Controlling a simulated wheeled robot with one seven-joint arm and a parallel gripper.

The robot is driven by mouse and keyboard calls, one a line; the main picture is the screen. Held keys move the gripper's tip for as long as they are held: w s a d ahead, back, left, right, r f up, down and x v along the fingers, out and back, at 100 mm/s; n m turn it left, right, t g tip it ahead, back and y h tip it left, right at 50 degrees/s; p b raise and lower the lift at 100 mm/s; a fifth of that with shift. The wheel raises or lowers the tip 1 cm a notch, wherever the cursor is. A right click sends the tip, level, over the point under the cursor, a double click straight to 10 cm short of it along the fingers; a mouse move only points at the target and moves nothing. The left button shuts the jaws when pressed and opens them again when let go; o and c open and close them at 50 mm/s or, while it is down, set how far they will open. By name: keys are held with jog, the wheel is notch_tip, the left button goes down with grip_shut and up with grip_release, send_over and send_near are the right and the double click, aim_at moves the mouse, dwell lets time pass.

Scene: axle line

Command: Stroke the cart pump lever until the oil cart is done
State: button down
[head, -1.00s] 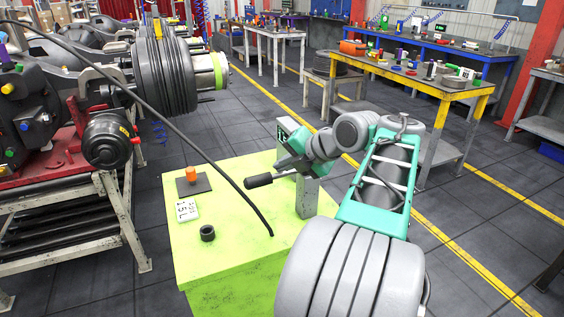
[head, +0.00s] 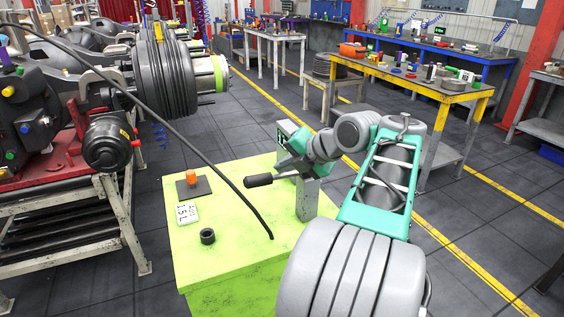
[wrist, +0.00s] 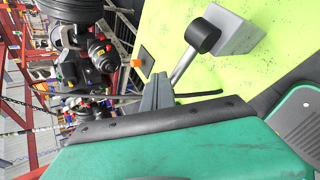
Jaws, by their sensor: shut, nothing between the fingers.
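The oil cart (head: 235,225) is a lime-green block in the head view. Its pump lever (head: 259,181) shows a black end left of a grey post (head: 307,198). In the wrist view a black cylinder (wrist: 202,37) and pale rod (wrist: 184,67) show beside the post (wrist: 240,28). My gripper (head: 287,172) is shut and empty, close to the lever in the head view. In the wrist view its grey fingers (wrist: 156,92) overlap the rod's lower end. I cannot tell whether they touch it. A green-and-white panel (head: 286,131) behind my gripper is partly hidden.
A white card reading 15 L (head: 187,214), a black ring (head: 207,236) and an orange cap (head: 191,177) sit on the cart. A black hose (head: 200,146) crosses above it. An axle rack (head: 125,215) stands left. A yellow table (head: 440,90) stands behind right.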

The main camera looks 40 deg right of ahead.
jog(key=shift+s+d+r+p, duration=0.1)
jog(key=shift+d+r+p, duration=0.25)
jog(key=shift+r, duration=0.3)
jog(key=shift+s+d+r+p, duration=0.1)
jog(key=shift+r+p, duration=0.4)
jog(key=shift+r, duration=0.15)
jog(key=shift+d+r+p, duration=0.25)
jog(key=shift+r+p, duration=0.15)
jog(key=shift+r, duration=0.25)
jog(key=shift+s+d+r+p, duration=0.1)
jog(key=shift+d+r+p, duration=0.15)
jog(key=shift+r+p, duration=0.45)
jog(key=shift+s+d+r+p, duration=0.1)
jog(key=shift+d+r+p, duration=0.2)
jog(key=shift+r+p, duration=0.4)
jog(key=shift+s+d+r+p, duration=0.1)
jog(key=shift+d+r+p, duration=0.25)
jog(key=shift+r, duration=0.6)
jog(key=shift+a, duration=0.15)
